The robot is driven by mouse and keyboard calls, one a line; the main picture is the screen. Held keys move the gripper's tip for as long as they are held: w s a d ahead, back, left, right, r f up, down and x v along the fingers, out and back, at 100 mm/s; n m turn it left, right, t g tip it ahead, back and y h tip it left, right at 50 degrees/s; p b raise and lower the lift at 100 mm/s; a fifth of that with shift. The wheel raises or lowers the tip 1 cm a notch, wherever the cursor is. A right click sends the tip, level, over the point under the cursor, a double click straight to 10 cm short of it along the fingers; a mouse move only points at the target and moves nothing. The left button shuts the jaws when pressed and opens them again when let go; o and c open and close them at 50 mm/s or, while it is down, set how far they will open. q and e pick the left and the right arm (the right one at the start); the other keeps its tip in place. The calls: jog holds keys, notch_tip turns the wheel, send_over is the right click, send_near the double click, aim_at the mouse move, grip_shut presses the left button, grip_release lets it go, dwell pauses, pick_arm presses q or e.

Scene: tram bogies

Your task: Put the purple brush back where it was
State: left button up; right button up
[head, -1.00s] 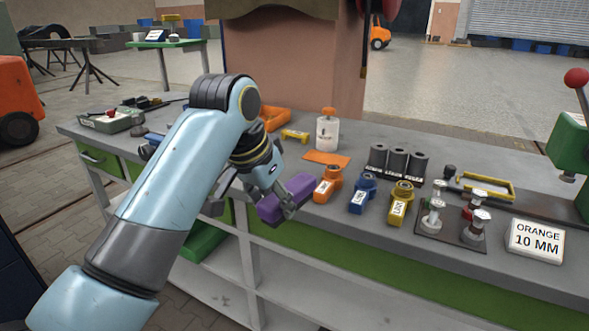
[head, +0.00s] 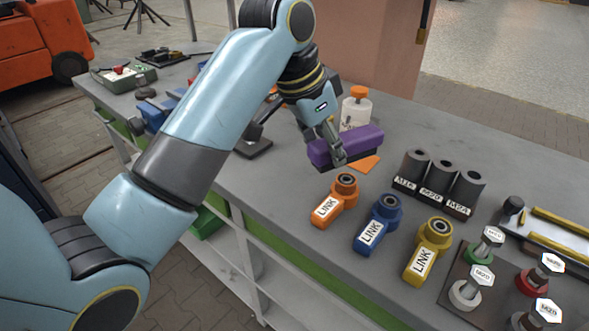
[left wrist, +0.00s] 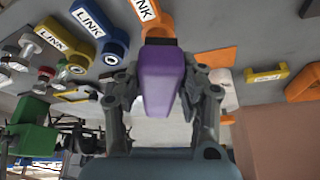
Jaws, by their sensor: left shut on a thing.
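The purple brush (head: 347,145) is a purple block in the head view, held by my left gripper (head: 334,150). It hangs over the workbench, close to an orange flat piece (head: 365,164) and in front of a white bottle with an orange cap (head: 356,108). In the left wrist view the brush (left wrist: 160,82) sits between the two fingers of my left gripper (left wrist: 160,100), which are shut on it. A dark strip shows at its far end. I cannot tell whether it touches the bench. My right gripper is not in view.
Labelled bolts (head: 486,245) stand at the right. A pillar (head: 372,45) rises behind the bench.

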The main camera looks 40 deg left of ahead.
pick_arm(q)
jog(key=a+f, duration=0.2)
jog(key=a, duration=0.1)
jog(key=s+a+f+p, duration=0.1)
jog(key=a+f, duration=0.1)
jog(key=a, duration=0.2)
jog(key=a+f, duration=0.2)
jog(key=a, duration=0.1)
jog(key=shift+s+a, duration=0.2)
jog(key=shift+s, duration=0.1)
jog(key=shift+a+f, duration=0.1)
jog(key=shift+f, duration=0.1)
notch_tip(320, 180, down, 4)
jog(key=shift+r+p, duration=0.25)
jog(key=shift+p, duration=0.05)
jog(key=shift+f, duration=0.2)
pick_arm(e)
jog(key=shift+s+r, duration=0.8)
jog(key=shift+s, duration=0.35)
pick_arm(q)
jog(key=o, duration=1.2)
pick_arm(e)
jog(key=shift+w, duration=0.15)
